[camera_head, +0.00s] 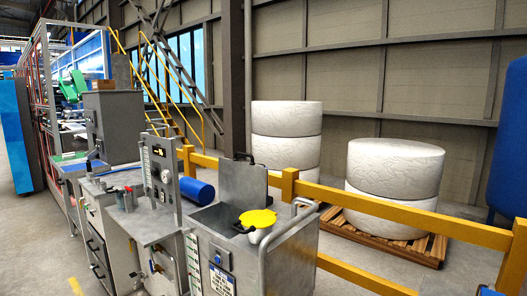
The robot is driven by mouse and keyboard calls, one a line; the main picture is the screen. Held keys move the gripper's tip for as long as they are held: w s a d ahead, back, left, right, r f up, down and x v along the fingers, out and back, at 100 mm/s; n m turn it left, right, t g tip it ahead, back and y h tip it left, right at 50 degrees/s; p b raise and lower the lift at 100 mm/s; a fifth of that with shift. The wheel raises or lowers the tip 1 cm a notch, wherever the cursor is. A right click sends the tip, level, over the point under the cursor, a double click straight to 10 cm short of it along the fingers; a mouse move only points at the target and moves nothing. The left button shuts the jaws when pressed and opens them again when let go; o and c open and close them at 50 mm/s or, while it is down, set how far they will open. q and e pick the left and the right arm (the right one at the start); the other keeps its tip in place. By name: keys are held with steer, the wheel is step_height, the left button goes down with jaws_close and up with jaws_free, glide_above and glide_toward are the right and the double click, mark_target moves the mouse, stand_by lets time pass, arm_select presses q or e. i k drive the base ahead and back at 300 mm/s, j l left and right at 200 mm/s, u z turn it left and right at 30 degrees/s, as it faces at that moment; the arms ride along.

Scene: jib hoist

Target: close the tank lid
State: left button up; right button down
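The grey steel tank (294,262) stands at the lower middle of the head view. Its lid (238,181) stands raised, roughly upright, at the back of the tank's opening, with a black handle (245,157) at its top edge. The dark opening shows in front of the lid.
A bent grey tube rail (291,225) rises at the tank's right side. A yellow barrier (400,213) runs behind it, with white rolls on a pallet (398,238) beyond. A panel column (160,175) and a blue cylinder (197,190) stand left of the tank.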

mark_target(242, 186)
steer(key=i+j+u, duration=0.1)
steer(key=i+j, duration=1.15)
steer(key=i, duration=0.25)
steer(key=u, duration=0.05)
